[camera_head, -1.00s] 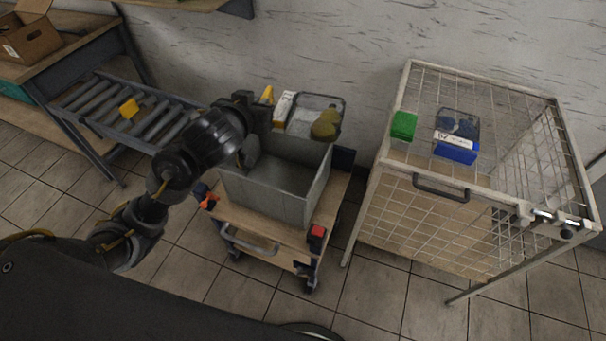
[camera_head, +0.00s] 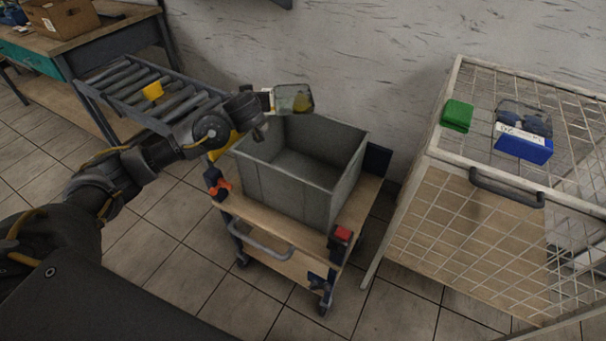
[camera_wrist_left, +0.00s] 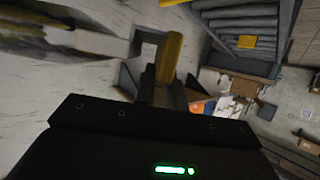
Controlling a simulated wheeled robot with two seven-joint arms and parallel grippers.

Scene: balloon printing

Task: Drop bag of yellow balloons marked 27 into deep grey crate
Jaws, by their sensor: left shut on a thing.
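The deep grey crate (camera_head: 255,180) stands open and upright on a wooden-topped cart, and the part of its inside that shows looks empty. My left gripper (camera_head: 262,108) is shut on the bag of yellow balloons (camera_head: 293,98), holding it above the crate's far left rim. The bag has a clear pouch with yellow inside and a white label; the number cannot be read. In the left wrist view a blurred yellow part (camera_wrist_left: 170,58) shows at the fingers. My right gripper is in no view.
The cart (camera_head: 270,230) has a red-topped block (camera_head: 341,236) at its front right corner. A roller conveyor (camera_head: 135,90) stands at the left.

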